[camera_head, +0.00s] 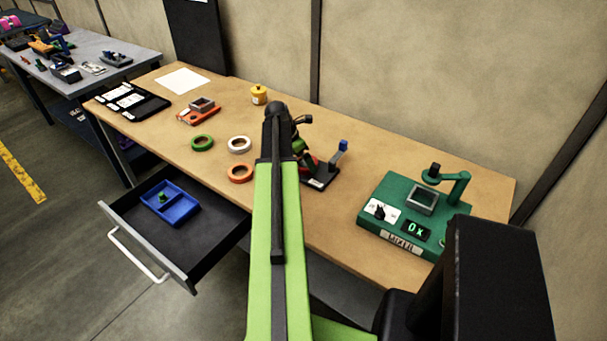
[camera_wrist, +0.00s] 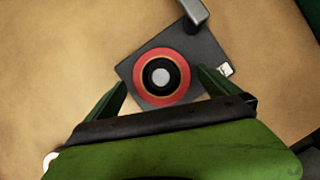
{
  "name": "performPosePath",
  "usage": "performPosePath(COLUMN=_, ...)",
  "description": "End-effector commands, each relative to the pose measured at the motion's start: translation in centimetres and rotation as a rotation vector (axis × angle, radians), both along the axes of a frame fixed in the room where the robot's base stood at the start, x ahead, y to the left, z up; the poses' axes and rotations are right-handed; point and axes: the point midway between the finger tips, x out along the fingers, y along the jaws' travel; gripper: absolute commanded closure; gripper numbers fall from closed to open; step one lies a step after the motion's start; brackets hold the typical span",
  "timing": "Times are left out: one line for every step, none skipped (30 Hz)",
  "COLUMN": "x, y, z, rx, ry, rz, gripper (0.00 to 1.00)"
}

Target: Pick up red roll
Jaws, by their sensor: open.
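The red roll (camera_wrist: 142,83) sits flat on a dark square stand (camera_wrist: 190,47) in the wrist view, around a black core with a pale round centre. My gripper (camera_wrist: 162,79) is open, with one green finger on the left of the roll and one on the right. Whether the fingers touch the roll I cannot tell. In the head view, the stand (camera_head: 322,182) is on the wooden table, and a little red of the roll (camera_head: 309,160) shows beside my arm. My arm and gripper hide most of it.
A post with a blue top (camera_head: 341,150) rises from the stand. A green device (camera_head: 393,228) stands to the right. Orange (camera_head: 240,173), white (camera_head: 240,145) and green rings (camera_head: 202,143) lie to the left. An open drawer (camera_head: 215,237) holds a blue tray (camera_head: 180,212).

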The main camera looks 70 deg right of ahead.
Motion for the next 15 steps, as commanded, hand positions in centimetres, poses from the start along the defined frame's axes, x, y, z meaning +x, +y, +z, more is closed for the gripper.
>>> performPosePath(x=-0.14, y=-0.27, z=-1.26, rx=0.0, ry=0.0, rz=0.0, gripper=0.0)
performPosePath(x=-0.2, y=-0.32, z=-1.3, rx=0.0, ry=0.0, rz=0.0, gripper=0.0)
performPosePath(x=-0.23, y=-0.35, z=-1.22, rx=0.0, ry=0.0, rz=0.0, gripper=0.0)
performPosePath(x=-0.24, y=-0.35, z=-1.11, rx=0.0, ry=0.0, rz=0.0, gripper=0.0)
performPosePath(x=-0.23, y=-0.34, z=-0.99, rx=0.0, ry=0.0, rz=0.001, gripper=0.0)
performPosePath(x=-0.22, y=-0.32, z=-0.92, rx=0.0, ry=0.0, rz=0.001, gripper=0.0)
performPosePath(x=-0.22, y=-0.32, z=-0.91, rx=0.0, ry=0.0, rz=0.001, gripper=0.0)
performPosePath(x=-0.22, y=-0.32, z=-0.9, rx=0.0, ry=0.0, rz=0.001, gripper=0.0)
performPosePath(x=-0.21, y=-0.31, z=-0.9, rx=0.0, ry=0.0, rz=0.001, gripper=0.05)
performPosePath(x=-0.21, y=-0.31, z=-0.9, rx=0.0, ry=0.0, rz=0.001, gripper=0.09)
performPosePath(x=-0.2, y=-0.31, z=-0.9, rx=0.0, ry=0.0, rz=0.001, gripper=0.13)
performPosePath(x=-0.19, y=-0.3, z=-0.89, rx=0.0, ry=0.0, rz=0.001, gripper=0.18)
performPosePath(x=-0.19, y=-0.3, z=-0.89, rx=0.0, ry=0.0, rz=0.001, gripper=0.22)
performPosePath(x=-0.19, y=-0.3, z=-0.89, rx=0.0, ry=0.0, rz=0.001, gripper=0.26)
performPosePath(x=-0.19, y=-0.3, z=-0.89, rx=0.0, ry=0.0, rz=0.001, gripper=0.31)
